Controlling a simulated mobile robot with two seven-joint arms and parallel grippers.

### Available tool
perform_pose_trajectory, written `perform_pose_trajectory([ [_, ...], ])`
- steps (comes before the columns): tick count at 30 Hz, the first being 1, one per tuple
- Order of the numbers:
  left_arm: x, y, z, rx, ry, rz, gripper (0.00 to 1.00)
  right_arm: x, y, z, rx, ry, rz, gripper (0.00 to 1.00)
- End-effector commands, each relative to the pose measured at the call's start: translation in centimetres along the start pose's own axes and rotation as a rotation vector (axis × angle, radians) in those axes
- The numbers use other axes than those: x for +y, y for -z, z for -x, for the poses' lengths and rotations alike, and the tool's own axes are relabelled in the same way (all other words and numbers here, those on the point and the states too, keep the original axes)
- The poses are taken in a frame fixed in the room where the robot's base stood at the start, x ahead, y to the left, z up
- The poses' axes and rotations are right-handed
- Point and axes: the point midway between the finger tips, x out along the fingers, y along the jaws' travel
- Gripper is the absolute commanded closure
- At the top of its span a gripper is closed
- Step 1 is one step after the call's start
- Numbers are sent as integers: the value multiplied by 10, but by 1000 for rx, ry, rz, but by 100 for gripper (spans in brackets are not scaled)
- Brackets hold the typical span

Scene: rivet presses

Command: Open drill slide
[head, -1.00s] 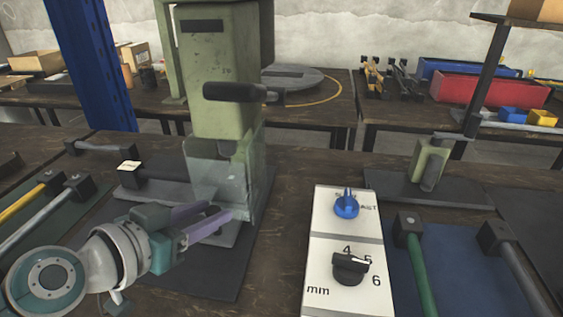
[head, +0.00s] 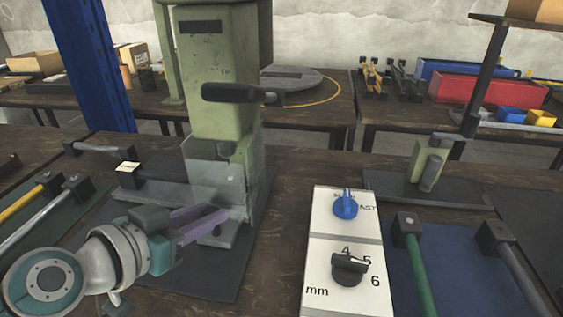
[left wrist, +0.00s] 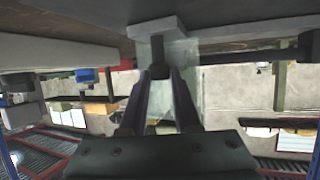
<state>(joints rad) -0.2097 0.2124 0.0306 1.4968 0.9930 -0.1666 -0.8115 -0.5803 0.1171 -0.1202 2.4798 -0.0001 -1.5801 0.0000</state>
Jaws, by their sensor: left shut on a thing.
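The green drill press (head: 215,75) stands on the bench left of centre in the head view, with a black lever (head: 230,92) on its front. A clear panel (head: 232,185) hangs low in front of its column, and I take it to be the slide. My left gripper (head: 218,217) reaches in from the left to the panel's lower part. In the left wrist view, its purple fingers (left wrist: 160,100) are on either side of a dark knob (left wrist: 159,71) by the clear panel. The gripper is shut on this knob; the exact contact is partly hidden. My right gripper is not in view.
A white control box (head: 343,250) with a blue dial and a black dial stands right of the press. Rods with black ends lie on mats at both sides. A smaller green press (head: 428,165) stands at the right. A blue post (head: 92,65) rises at the left.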

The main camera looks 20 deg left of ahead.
Motion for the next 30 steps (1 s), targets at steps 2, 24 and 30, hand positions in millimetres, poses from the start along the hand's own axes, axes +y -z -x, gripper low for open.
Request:
perform_pose_trajectory([
  [2,0,0,0,0,0,0,100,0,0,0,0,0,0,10],
  [24,20,-25,58,-9,-2,-6,100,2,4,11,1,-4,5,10],
  [30,35,-42,101,-8,-1,-3,100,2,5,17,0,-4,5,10],
])
